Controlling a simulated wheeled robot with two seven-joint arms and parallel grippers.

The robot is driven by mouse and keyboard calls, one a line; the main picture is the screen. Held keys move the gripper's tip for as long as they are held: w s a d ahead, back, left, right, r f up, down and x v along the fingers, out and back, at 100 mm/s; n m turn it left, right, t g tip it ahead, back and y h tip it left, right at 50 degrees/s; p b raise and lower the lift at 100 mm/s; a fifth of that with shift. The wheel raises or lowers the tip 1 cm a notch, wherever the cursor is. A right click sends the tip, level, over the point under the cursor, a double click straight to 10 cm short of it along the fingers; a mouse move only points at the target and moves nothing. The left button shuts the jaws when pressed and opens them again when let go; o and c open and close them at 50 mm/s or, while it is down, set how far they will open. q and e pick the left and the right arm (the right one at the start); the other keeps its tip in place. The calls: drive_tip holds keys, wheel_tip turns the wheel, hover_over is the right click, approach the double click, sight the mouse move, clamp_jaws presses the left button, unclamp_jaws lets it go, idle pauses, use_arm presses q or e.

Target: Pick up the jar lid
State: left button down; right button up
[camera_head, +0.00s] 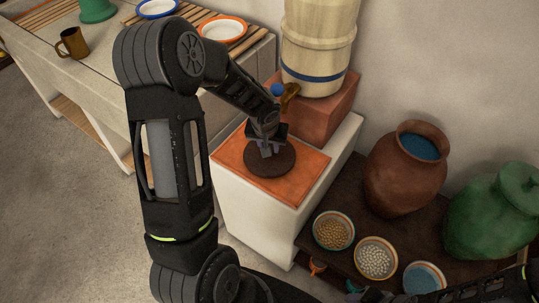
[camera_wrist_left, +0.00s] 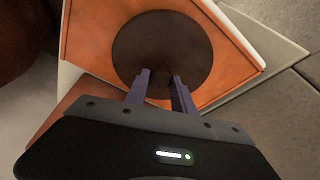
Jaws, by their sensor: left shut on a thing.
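The jar lid (camera_head: 270,162) is a dark brown round disc over the orange tile top (camera_head: 303,178) of a white block. It also shows in the left wrist view (camera_wrist_left: 160,42). My left gripper (camera_head: 266,150) points down at the middle of the lid. In the left wrist view its two fingers (camera_wrist_left: 160,82) reach over the lid's near part and are shut on it, likely at a knob. The grip point is mostly hidden. I cannot tell whether the lid touches the tile. Part of my right arm shows at the bottom right; its fingertips cannot be made out.
A wooden barrel (camera_head: 318,45) with a spigot stands on a reddish block close behind the lid. A brown jar (camera_head: 405,175), a green lidded jar (camera_head: 490,220) and several bowls sit on a low dark shelf. A bench (camera_head: 97,75) with a mug (camera_head: 72,43) is at the left.

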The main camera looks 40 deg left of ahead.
use_arm(q)
drive_tip(key=shift+r, duration=0.1)
idle(0.4)
drive_tip(key=shift+s+r, duration=0.15)
drive_tip(key=shift+r, duration=0.25)
drive_tip(key=r, duration=0.6)
drive_tip(key=shift+s+r, duration=0.1)
drive_tip(key=shift+s, duration=0.1)
drive_tip(key=s+b, duration=0.9)
drive_tip(key=s, duration=1)
drive_tip(key=shift+d, duration=0.2)
